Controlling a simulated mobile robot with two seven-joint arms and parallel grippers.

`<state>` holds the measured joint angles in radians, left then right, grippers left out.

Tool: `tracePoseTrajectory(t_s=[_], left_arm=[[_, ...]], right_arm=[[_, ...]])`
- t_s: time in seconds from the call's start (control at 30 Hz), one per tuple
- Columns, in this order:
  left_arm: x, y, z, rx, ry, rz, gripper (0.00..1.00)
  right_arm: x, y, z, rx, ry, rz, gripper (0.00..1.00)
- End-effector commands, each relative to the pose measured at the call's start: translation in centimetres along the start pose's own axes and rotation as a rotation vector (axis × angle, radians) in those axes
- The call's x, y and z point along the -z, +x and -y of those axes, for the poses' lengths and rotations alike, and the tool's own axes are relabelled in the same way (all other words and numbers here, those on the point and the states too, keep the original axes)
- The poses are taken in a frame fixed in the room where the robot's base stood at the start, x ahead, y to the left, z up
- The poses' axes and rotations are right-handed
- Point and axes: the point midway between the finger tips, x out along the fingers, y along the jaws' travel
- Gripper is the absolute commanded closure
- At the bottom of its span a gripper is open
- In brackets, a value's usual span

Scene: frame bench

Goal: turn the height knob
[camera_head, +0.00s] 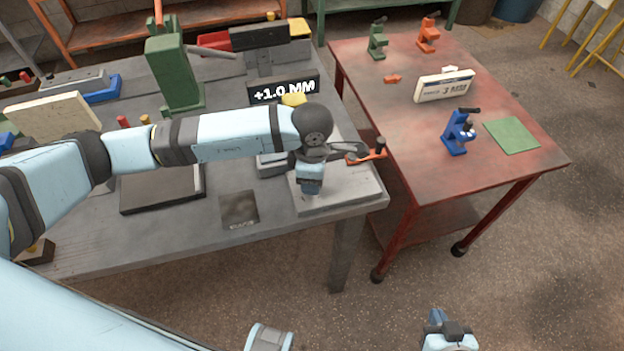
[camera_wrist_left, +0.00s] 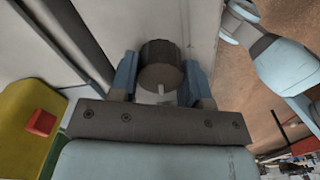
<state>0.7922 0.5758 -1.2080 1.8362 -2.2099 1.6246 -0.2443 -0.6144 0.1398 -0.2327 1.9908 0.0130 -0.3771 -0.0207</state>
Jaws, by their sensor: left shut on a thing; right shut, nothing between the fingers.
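The height knob (camera_wrist_left: 160,62) is a dark, ridged round knob with a pale mark on its near side. In the left wrist view it sits between the two blue fingers of my left gripper (camera_wrist_left: 161,78), which is shut on it. In the head view my left gripper (camera_head: 310,188) points down over the grey base plate (camera_head: 350,192) at the bench's right end, and the knob is largely hidden there. A display (camera_head: 284,89) behind it reads "+1.0 MM". My right gripper (camera_head: 437,317) is shut and empty at the bottom of the head view, away from the bench.
A red table (camera_head: 400,130) stands to the right with a "3 MM" sign (camera_head: 444,85), blue (camera_head: 457,132), green (camera_head: 377,40) and orange (camera_head: 428,36) small devices, and a green mat (camera_head: 511,135). A green press (camera_head: 172,70) stands on the bench. An orange-handled clamp (camera_head: 368,153) is beside my left wrist.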

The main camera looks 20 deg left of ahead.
Motion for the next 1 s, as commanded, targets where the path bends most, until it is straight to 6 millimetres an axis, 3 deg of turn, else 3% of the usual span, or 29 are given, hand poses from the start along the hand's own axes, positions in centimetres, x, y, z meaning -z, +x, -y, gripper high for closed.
tracePoseTrajectory(t_s=[1.0], left_arm=[[0.0, -0.1, 0.0, -0.002, -0.961, 0.002, 0.80]], right_arm=[[-1.9, 1.6, 0.2, 0.006, 0.027, 0.013, 1.00]])
